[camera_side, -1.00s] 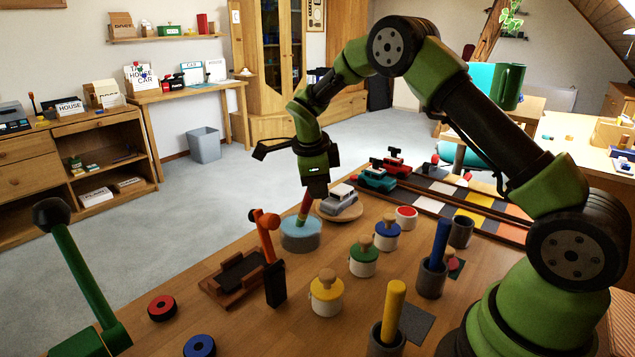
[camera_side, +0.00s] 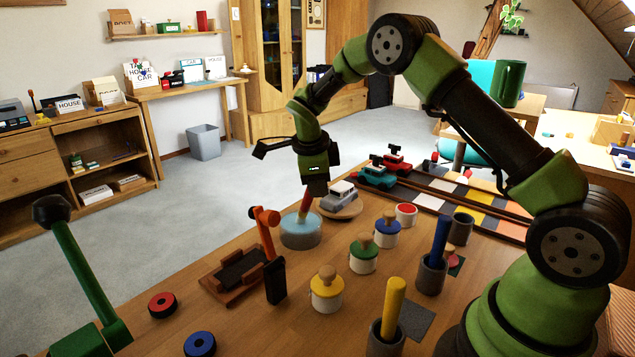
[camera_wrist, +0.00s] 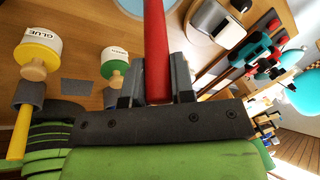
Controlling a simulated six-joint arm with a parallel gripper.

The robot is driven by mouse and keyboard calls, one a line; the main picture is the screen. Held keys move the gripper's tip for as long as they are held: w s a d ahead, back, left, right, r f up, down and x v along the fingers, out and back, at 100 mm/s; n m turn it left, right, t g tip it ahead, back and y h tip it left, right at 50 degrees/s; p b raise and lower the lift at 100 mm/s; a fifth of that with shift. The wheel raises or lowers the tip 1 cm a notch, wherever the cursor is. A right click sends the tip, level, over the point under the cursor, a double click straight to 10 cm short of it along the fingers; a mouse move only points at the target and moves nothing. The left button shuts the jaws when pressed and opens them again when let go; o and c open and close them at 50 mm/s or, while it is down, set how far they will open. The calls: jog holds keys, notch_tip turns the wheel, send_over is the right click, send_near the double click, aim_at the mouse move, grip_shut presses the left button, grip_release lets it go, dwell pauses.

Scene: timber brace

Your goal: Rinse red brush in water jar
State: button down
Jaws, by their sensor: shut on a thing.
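My gripper (camera_side: 316,188) is shut on the red brush (camera_side: 306,203), which points down and tilts slightly. The brush's lower end reaches into the round, pale blue water jar (camera_side: 301,233); whether it touches the bottom I cannot tell. In the wrist view the red handle (camera_wrist: 156,45) runs between the two fingers (camera_wrist: 157,92). The jar's pale rim (camera_wrist: 130,6) shows at the top edge there, partly hidden by the handle.
Yellow (camera_side: 327,293), green (camera_side: 363,257) and blue (camera_side: 386,233) lidded pots stand right of the jar, with an open red pot (camera_side: 406,214) behind. An orange-handled thing (camera_side: 267,232) stands in front. Yellow (camera_side: 393,305) and blue (camera_side: 441,240) sticks stand in grey holders.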

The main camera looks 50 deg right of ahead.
jog(key=shift+r, duration=3.5)
